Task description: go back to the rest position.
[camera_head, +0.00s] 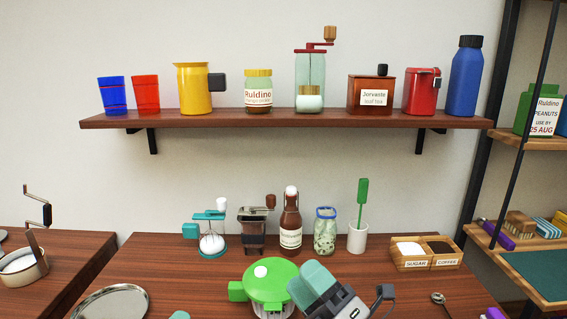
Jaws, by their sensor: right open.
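My right gripper (309,284), grey with teal fingers, reaches in from the bottom edge, right of centre. It is open, and I see nothing held in it. It overlaps the right side of a green-lidded container (268,282) in the picture; I cannot tell whether they touch. My left gripper is not clearly in view. A small teal piece (180,315) shows at the bottom edge, too cut off to identify.
Behind the gripper stand a brown bottle (291,222), a speckled jar (325,232) and a white cup (358,238) with a green utensil. A sugar and coffee box (427,254) is at right. A round metal tray (112,304) lies at left. A wall shelf (285,121) hangs above.

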